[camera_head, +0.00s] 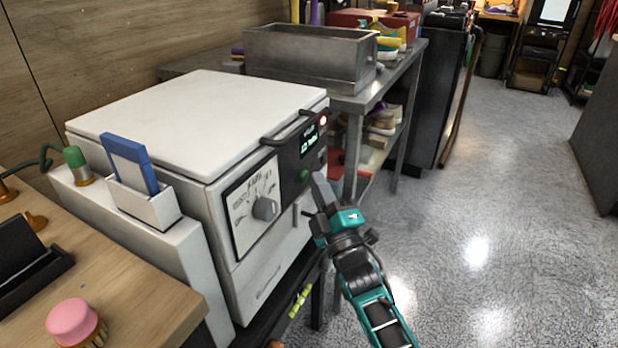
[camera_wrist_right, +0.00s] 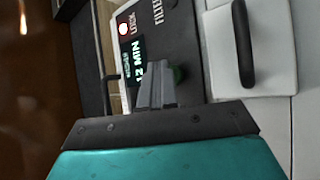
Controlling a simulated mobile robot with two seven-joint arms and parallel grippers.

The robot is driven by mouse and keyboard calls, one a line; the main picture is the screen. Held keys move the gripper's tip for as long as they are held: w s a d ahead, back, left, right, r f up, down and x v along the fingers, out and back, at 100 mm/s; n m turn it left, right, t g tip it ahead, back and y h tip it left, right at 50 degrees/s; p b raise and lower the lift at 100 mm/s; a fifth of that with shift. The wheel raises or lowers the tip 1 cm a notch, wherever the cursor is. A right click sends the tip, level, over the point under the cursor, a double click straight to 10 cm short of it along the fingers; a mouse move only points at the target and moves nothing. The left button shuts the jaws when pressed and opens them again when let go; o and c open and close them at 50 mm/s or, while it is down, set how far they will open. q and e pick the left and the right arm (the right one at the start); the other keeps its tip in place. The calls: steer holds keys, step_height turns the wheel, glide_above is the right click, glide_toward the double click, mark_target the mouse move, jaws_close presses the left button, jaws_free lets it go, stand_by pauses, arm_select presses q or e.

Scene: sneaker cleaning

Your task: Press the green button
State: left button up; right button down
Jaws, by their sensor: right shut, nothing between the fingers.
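The green button (camera_head: 304,176) is on the dark control panel (camera_head: 292,165) on the front of a white machine (camera_head: 200,125), below a lit display (camera_head: 310,137). My right gripper (camera_head: 321,190) is shut and empty, just to the right of the button in the head view. In the right wrist view the shut fingers (camera_wrist_right: 157,88) cover part of the green button (camera_wrist_right: 180,75), whose edge shows beside them. I cannot tell whether the fingertips touch it. My left gripper is not in view.
A metal table with a steel basin (camera_head: 308,58) stands behind the machine. The floor (camera_head: 480,200) to the right is clear.

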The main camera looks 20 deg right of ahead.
steer(key=shift+s+d+p, duration=0.4)
steer(key=shift+s+d, duration=0.15)
steer(key=shift+s, duration=0.1)
steer(key=s+d+p, duration=0.1)
steer(key=s, duration=0.1)
steer(key=s+d+p, duration=0.1)
steer(key=d, duration=0.1)
steer(key=shift+s+d, duration=0.2)
steer(key=shift+s, duration=0.2)
stand_by(0.5)
